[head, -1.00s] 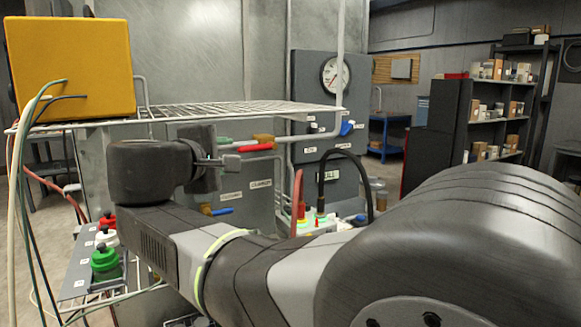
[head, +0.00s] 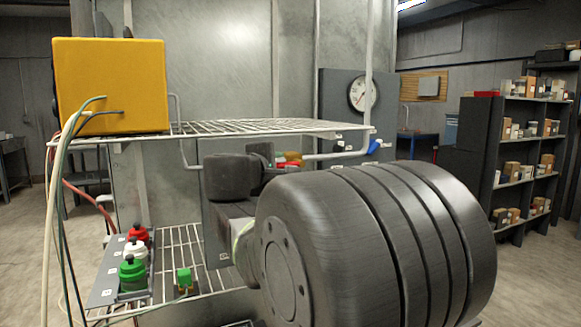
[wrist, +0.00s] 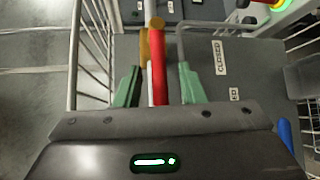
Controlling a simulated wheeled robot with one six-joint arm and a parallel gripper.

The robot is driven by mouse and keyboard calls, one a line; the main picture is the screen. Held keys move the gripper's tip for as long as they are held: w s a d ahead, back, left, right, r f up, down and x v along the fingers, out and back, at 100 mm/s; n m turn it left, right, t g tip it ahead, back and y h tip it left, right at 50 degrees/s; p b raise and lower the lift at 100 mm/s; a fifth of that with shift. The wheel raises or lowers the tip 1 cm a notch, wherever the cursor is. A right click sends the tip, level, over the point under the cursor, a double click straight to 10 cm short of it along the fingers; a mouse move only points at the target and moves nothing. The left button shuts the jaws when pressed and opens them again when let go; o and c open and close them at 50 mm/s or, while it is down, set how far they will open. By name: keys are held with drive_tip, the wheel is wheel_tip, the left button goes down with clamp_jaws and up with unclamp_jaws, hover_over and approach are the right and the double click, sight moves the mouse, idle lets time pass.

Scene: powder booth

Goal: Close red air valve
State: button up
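The red air valve handle (wrist: 158,75) is a long bar that points toward my wrist camera, with an orange-brown piece (wrist: 144,47) beside it on the left. My gripper (wrist: 160,84) is open in the wrist view, with one green fingertip on each side of the red handle. A gap shows between the handle and the right fingertip; whether the left one touches cannot be told. In the head view the red handle (head: 288,164) shows small under the upper wire shelf, behind my wrist. My arm hides most of the gripper there.
A panel with a "CLOSED" label (wrist: 219,57) is right of the handle, and a blue handle (wrist: 284,133) lies lower right. The wire shelf (head: 250,127) carries a yellow box (head: 110,86). Red, white and green-capped bottles (head: 132,270) stand on a lower rack. A gauge (head: 362,94) is behind.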

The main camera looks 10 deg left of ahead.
drive_tip(key=shift+w+d, duration=0.1)
drive_tip(key=shift+w, duration=0.4)
clamp_jaws()
drive_tip(key=shift+f, duration=0.15)
